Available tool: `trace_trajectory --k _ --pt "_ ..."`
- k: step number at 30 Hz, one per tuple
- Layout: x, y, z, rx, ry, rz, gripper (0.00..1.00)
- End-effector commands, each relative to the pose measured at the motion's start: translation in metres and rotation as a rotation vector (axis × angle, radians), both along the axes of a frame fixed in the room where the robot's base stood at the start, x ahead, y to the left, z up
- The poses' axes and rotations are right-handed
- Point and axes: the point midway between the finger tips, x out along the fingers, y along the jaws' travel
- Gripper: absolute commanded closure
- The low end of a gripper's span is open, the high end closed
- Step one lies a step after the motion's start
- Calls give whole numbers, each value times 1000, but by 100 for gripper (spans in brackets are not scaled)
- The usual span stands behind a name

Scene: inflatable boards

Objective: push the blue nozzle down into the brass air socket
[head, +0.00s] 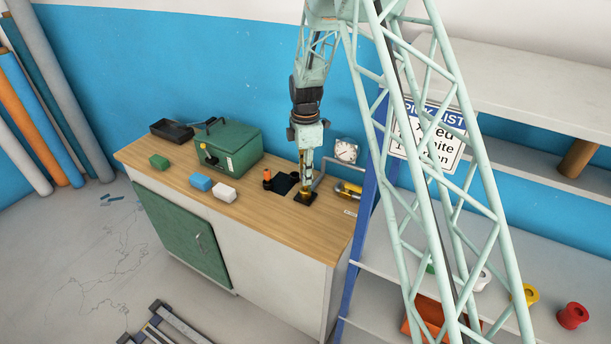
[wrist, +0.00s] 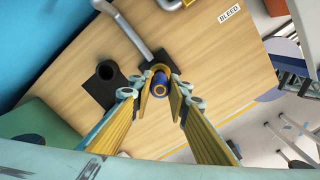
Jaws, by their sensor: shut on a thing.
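My gripper (wrist: 160,92) is shut on the blue nozzle (wrist: 160,78), which shows as a small blue round between the yellow-padded fingers. The brass air socket (wrist: 158,67) shows as a brass rim around the nozzle's far side, on a dark square plate. In the head view my gripper (head: 306,188) points straight down over the dark plate (head: 305,198) near the bench's right end. The fingers hide most of the nozzle and socket there. The nozzle is lined up with the socket, but I cannot tell how deep it sits.
A black holder with an empty round hole (wrist: 107,71) stands just left of the socket. A grey pipe (wrist: 133,38) runs close behind it. An orange-topped item (head: 267,175), a gauge (head: 346,150) and a green case (head: 227,146) are nearby. The bench front (head: 270,222) is clear.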

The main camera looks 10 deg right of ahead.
Motion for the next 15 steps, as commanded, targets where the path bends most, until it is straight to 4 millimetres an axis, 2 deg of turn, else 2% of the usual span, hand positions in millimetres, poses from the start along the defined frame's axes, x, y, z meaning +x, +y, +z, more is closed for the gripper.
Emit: trace_trajectory --k 15 --pt "0 0 -7 0 0 0 95"
